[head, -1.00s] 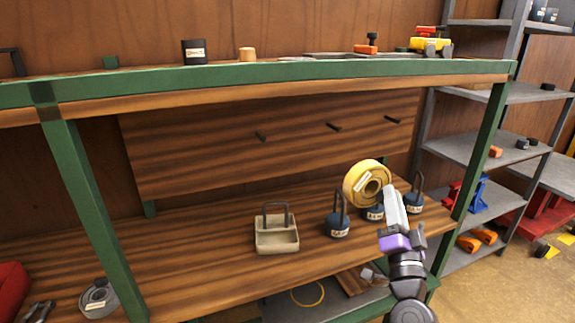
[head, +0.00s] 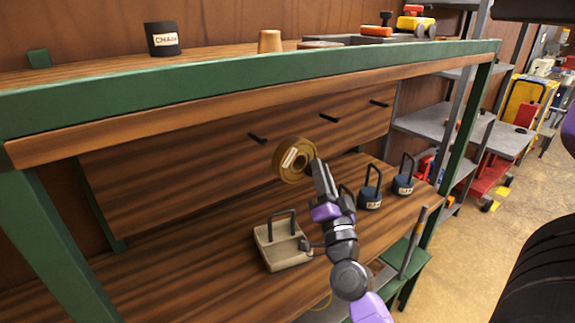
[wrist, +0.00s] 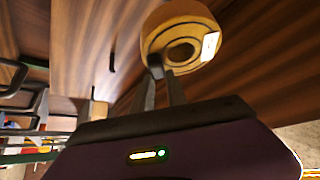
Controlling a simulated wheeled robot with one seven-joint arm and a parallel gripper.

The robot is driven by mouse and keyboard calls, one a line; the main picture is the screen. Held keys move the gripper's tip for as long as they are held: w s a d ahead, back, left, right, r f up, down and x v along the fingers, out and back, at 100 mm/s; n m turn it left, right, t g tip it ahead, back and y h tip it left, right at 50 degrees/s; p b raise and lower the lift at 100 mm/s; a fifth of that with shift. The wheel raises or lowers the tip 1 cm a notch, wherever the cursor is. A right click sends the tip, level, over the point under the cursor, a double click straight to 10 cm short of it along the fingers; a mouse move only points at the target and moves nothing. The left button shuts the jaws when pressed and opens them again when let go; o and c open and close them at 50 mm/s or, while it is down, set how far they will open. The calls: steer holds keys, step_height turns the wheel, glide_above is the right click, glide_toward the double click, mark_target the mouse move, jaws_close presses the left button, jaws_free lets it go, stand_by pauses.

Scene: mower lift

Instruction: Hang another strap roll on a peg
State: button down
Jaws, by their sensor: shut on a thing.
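A yellow-brown strap roll (head: 284,172) with a white label is held in front of the wooden back panel (head: 180,170). My gripper (head: 313,166) is shut on the roll's rim. In the wrist view the fingertips (wrist: 160,72) meet the roll (wrist: 158,28) at its lower edge, and its centre hole shows. Three dark pegs stick out of the panel: a left peg (head: 257,137), a middle peg (head: 328,118) and a right peg (head: 379,103). All three are bare. The roll is below and right of the left peg in the picture, apart from it.
A green-edged shelf (head: 250,70) runs above the panel. A green post (head: 470,130) stands at right.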

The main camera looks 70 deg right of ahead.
steer(key=shift+w+d+r, duration=0.1)
steer(key=shift+w+d, duration=0.1)
steer(key=shift+w, duration=0.35)
steer(key=shift+w+d, duration=0.15)
steer(key=shift+w, duration=0.4)
steer(key=w+d+b, duration=0.2)
steer(key=w+d, duration=0.1)
steer(key=w, duration=0.3)
steer(key=w+d+f+b, duration=0.1)
steer(key=w+d+b, duration=0.1)
steer(key=w+d, duration=0.2)
steer(key=shift+w+d+f, duration=0.2)
steer(key=shift+w, duration=0.75)
stand_by(0.4)
steer(key=c, duration=1.4)
jaws_free()
steer(key=shift+o, duration=0.7)
